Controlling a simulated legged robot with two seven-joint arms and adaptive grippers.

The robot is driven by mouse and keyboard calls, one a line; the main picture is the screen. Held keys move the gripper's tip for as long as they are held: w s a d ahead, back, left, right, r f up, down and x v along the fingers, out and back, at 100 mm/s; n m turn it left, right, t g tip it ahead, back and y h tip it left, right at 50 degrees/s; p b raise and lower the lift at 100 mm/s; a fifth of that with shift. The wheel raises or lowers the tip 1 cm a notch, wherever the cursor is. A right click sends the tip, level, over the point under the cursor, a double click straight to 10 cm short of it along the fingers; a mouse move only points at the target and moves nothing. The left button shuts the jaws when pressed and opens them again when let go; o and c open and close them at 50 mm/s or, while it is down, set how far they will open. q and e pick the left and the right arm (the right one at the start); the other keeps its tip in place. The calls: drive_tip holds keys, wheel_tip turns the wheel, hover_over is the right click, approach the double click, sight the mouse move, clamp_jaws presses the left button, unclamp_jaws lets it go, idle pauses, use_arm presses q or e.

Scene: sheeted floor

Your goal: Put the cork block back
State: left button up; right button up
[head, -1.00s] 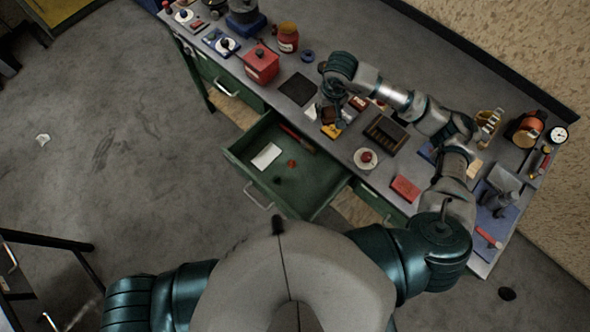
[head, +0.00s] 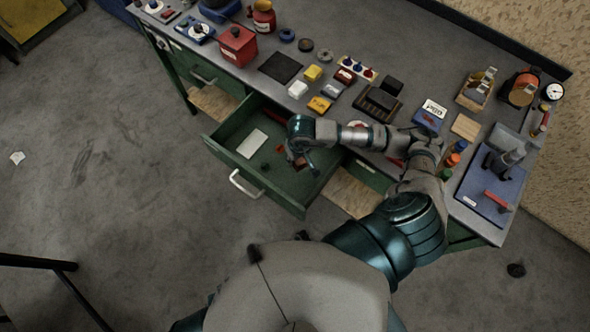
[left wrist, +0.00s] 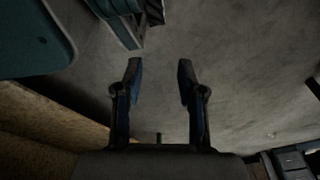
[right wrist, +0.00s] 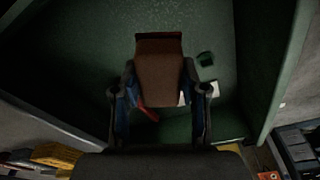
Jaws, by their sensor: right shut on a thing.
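My right gripper (head: 298,158) is over the open green drawer (head: 285,197) in the head view. In the right wrist view, my right gripper (right wrist: 160,82) is shut on a brown block with a darker reddish end, which looks like the cork block (right wrist: 159,62). The block is between the fingers, with the green drawer floor (right wrist: 95,60) beyond it. Whether it touches the floor, I cannot tell. In the left wrist view, my left gripper (left wrist: 160,75) is open and empty above grey floor. It is not in the head view.
A white flat item (head: 252,143) lies in the drawer. A small dark object (right wrist: 206,59) and a red handle (right wrist: 146,110) also show there. The bench carries a red box (head: 237,46), a black mat (head: 280,67), a dark tray (head: 376,103) and a blue board (head: 488,190).

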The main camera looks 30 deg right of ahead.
hover_over(296, 173)
drive_tip(key=f, duration=0.6)
drive_tip(key=shift+s+a+f, duration=0.25)
drive_tip(key=shift+a+f, duration=0.05)
drive_tip(key=shift+a, duration=0.05)
drive_tip(key=f, duration=0.4)
drive_tip(key=shift+d, duration=0.4)
use_arm(q)
drive_tip(key=shift+w+d+r, duration=0.1)
drive_tip(key=shift+w+r, duration=0.6)
drive_tip(key=shift+f+b, duration=0.1)
drive_tip(key=shift+b, duration=0.2)
use_arm(e)
drive_tip(key=shift+a, duration=0.1)
drive_tip(key=o, duration=1.1)
drive_tip(key=shift+a, duration=0.1)
use_arm(q)
drive_tip(key=shift+a, duration=0.25)
use_arm(e)
drive_tip(key=shift+r, duration=0.15)
